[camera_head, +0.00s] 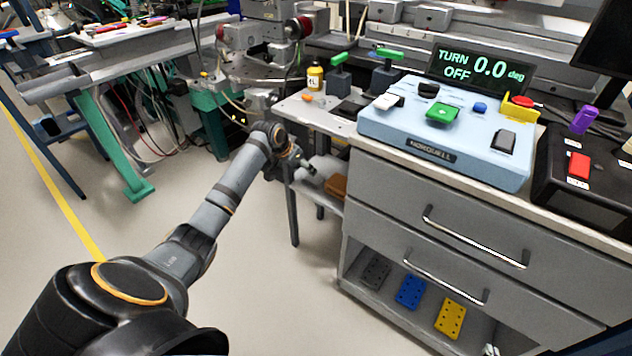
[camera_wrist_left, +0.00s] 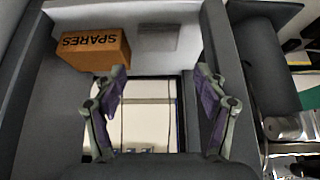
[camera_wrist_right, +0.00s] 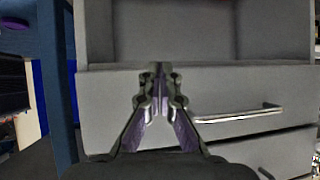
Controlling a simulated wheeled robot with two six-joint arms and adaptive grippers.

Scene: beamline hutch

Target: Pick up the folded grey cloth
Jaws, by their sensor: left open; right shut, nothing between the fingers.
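A flat grey rectangle (camera_wrist_left: 158,38), probably the folded grey cloth, lies on the grey shelf beside the SPARES box in the left wrist view. It barely stands out from the shelf, and I cannot make it out in the head view. My left gripper (camera_wrist_left: 160,72) is open and empty, with its fingers spread and the grey rectangle ahead between them, apart from it. In the head view my left gripper (camera_head: 309,170) is at the low shelf beside the cabinet. My right gripper (camera_wrist_right: 160,72) is shut and empty in front of grey drawers.
The orange-brown SPARES box (camera_wrist_left: 92,50) stands just left of the grey rectangle; it also shows in the head view (camera_head: 336,187). The grey drawer cabinet (camera_head: 400,215) carries a light blue control box (camera_head: 440,140). A drawer handle (camera_wrist_right: 240,115) is near my right gripper.

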